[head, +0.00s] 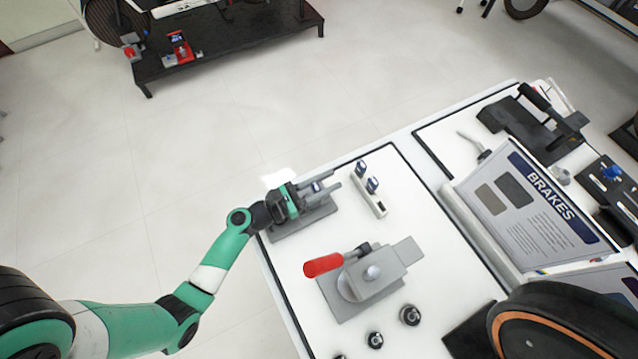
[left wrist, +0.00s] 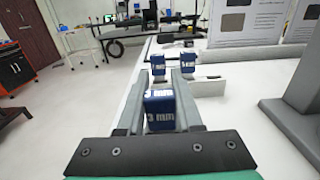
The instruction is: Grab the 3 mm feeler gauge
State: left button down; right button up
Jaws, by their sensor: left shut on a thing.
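My left gripper (head: 328,182) is at the far left edge of the workbench, and its fingers (left wrist: 159,98) fill the middle of the left wrist view. It is shut on the 3 mm feeler gauge (left wrist: 160,110), which has a blue label reading "3 mm". In the head view the gauge (head: 316,187) is partly hidden between the fingers. Two other blue-labelled gauges (left wrist: 158,64) (left wrist: 187,63) stand beyond the fingertips. In the head view they (head: 361,167) (head: 373,185) stand upright at a white holder. My right gripper is not in view.
The white holder (head: 381,210) is just right of the gripper. A grey plate (head: 303,222) lies below the gripper. A grey fixture with a red handle (head: 323,264) stands nearer, with several dark round parts (head: 410,315). A BRAKES board (head: 530,205) stands at right.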

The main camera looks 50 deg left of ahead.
pick_arm(q)
notch_tip(320, 180, up, 10)
jog(key=p, duration=0.7)
